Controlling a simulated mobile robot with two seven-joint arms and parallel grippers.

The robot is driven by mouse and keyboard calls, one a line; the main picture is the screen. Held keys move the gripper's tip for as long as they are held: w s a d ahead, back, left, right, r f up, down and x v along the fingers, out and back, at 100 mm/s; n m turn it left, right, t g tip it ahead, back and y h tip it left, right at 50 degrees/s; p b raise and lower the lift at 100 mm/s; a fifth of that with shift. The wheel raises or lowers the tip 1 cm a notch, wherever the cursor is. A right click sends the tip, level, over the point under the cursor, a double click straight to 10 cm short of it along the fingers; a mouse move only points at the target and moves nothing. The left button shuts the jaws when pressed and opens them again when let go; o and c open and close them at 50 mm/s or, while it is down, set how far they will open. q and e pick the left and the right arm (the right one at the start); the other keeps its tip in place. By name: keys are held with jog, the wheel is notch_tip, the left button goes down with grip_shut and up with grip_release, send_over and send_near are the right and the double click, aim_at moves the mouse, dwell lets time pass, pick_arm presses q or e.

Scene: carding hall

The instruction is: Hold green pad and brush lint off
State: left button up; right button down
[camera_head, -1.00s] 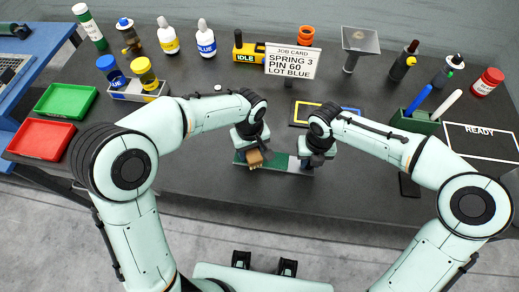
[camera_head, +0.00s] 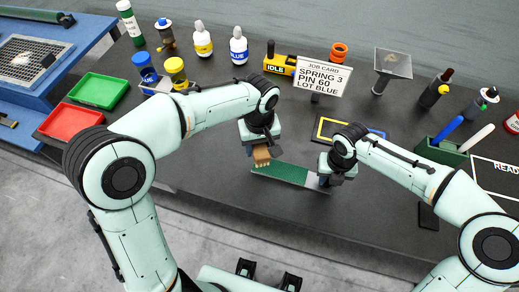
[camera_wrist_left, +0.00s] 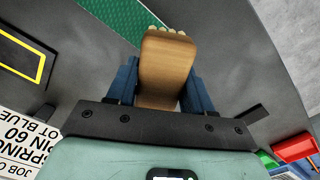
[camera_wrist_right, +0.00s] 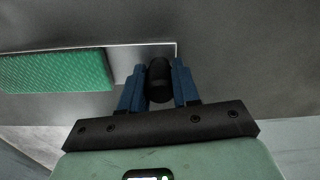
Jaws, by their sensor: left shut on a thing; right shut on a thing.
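The green pad (camera_head: 280,173) lies on a flat pale metal plate near the table's front edge. My right gripper (camera_head: 326,177) is shut on a black handle (camera_wrist_right: 159,80) at the plate's right end. The green pad (camera_wrist_right: 60,72) also shows left of that gripper in the right wrist view. My left gripper (camera_head: 259,141) is shut on a wooden brush (camera_head: 262,157), at the pad's far left end. In the left wrist view the brush (camera_wrist_left: 165,65) has its pale bristle end beside the pad's edge. I cannot tell whether it touches. No lint can be made out.
A red tray (camera_head: 70,121) and a green tray (camera_head: 97,91) are at left. Bottles stand along the back, by a job card (camera_head: 320,76). A green pen holder (camera_head: 440,152) stands at right.

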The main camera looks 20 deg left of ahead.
pick_arm(q)
jog(key=shift+r, duration=1)
pick_arm(e)
jog(key=c, duration=0.7)
grip_release()
jog(key=shift+c, duration=0.2)
jog(key=shift+r, duration=0.1)
notch_tip(320, 180, up, 12)
pick_arm(q)
jog(key=shift+s, duration=0.15)
pick_arm(e)
jog(key=shift+s, duration=0.15)
